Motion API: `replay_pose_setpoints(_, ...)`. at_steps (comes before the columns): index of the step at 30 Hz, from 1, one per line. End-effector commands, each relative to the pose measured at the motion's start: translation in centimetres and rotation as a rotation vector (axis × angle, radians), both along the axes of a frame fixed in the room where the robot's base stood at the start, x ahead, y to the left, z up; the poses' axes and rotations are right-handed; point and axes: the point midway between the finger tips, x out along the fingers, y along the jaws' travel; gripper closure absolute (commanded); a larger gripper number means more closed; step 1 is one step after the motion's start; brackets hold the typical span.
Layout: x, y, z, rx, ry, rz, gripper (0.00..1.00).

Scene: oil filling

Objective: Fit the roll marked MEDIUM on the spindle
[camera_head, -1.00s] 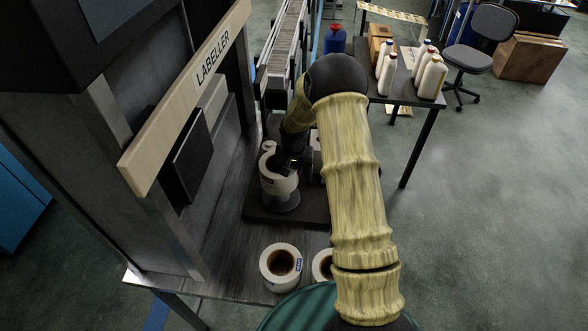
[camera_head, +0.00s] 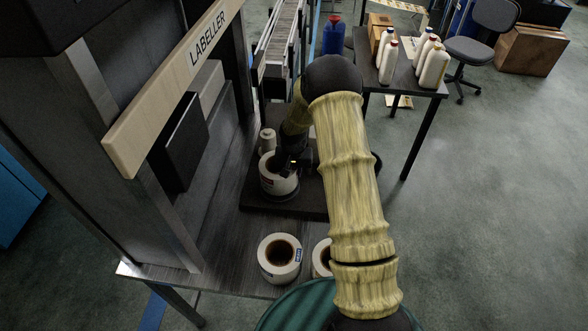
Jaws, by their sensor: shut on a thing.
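A white roll (camera_head: 279,184) with a small red mark is in my gripper (camera_head: 287,163), at the middle of the head view. Its print is too small to read. The gripper is shut on its upper right side and hides part of the hole. The roll is at a round grey disc (camera_head: 283,203) on a dark base plate. I cannot tell whether it rests on the disc. A pale post (camera_head: 267,138) shows just behind the roll's far rim. I cannot tell whether it is the spindle. No spindle shows inside the hole.
The LABELLER frame (camera_head: 170,95) rises at left. A conveyor (camera_head: 283,40) runs behind. Bottles (camera_head: 432,62) stand on a table at right.

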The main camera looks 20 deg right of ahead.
Motion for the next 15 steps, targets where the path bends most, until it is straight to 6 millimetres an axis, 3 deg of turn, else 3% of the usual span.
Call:
replay_pose_setpoints(6,0.1,0.0,-1.4,-0.001,-0.003,-0.001,1.0)
replay_pose_setpoints(15,0.1,-0.1,-1.6,-0.001,-0.003,-0.002,1.0)
